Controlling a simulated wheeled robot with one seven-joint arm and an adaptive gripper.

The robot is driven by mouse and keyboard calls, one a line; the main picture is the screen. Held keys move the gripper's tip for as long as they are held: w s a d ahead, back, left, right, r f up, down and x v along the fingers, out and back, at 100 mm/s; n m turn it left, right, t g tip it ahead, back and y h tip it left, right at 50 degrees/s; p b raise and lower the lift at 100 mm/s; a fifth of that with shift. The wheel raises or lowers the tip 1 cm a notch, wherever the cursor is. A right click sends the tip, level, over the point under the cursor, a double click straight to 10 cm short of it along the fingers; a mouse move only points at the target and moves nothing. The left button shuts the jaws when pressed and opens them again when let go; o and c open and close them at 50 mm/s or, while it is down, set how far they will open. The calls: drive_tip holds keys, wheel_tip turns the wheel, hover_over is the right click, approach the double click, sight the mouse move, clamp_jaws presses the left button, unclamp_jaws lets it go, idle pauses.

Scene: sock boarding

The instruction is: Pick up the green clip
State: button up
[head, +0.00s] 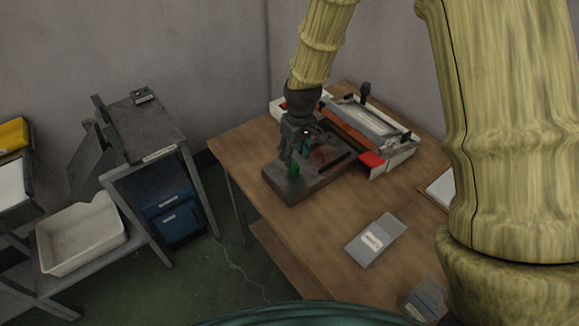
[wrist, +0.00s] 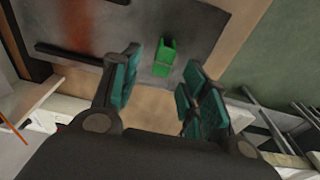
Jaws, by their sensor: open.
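The green clip (head: 293,170) stands on the dark grey block (head: 287,192) near its front left end, on the wooden table. In the wrist view the green clip (wrist: 164,57) lies ahead of the fingertips, roughly midway between them. My gripper (head: 300,152) is over the block, close to the clip in the head view. In the wrist view my gripper (wrist: 160,85) has its teal-padded fingers spread apart, with nothing between the pads. I cannot tell the exact height gap to the clip.
A white and red machine (head: 372,130) stands behind the block on the table (head: 320,230). A grey packet (head: 376,240) lies on the front part. A grey stand (head: 145,130) with a white bin (head: 82,235) is at left. The left table edge is near the block.

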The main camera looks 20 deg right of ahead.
sight(294, 164)
drive_tip(key=shift+s, duration=0.35)
drive_tip(key=shift+s+f+p, duration=0.2)
drive_tip(key=shift+f+p, duration=0.05)
drive_tip(key=shift+p, duration=0.15)
drive_tip(key=f, duration=0.1)
drive_tip(key=w+f+p, duration=0.1)
drive_tip(key=f, duration=0.1)
drive_tip(key=shift+s+a+f, duration=0.15)
drive_tip(key=shift+s+f, duration=0.1)
drive_tip(key=shift+f, duration=0.15)
drive_tip(key=shift+w+f, duration=0.15)
drive_tip(key=shift+f, duration=0.1)
drive_tip(key=c, duration=0.8)
